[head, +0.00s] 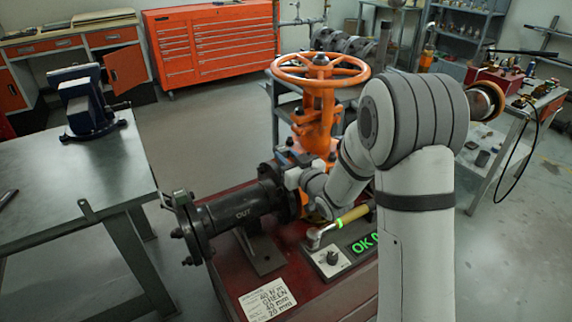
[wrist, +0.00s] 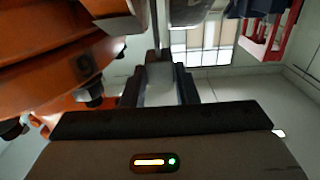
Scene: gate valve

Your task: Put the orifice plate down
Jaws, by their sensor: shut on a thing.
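My gripper (head: 287,172) is at the flange joint between the pipe and the valve body. In the wrist view, my gripper's dark fingers (wrist: 159,92) are closed on a light grey piece (wrist: 160,80), which I take to be the orifice plate's tab. The plate's disc cannot be made out. The orange flange (wrist: 50,65) with dark bolts is close on the left of the fingers. I cannot tell whether the plate touches it.
A cluttered bench (head: 510,105) is at right.

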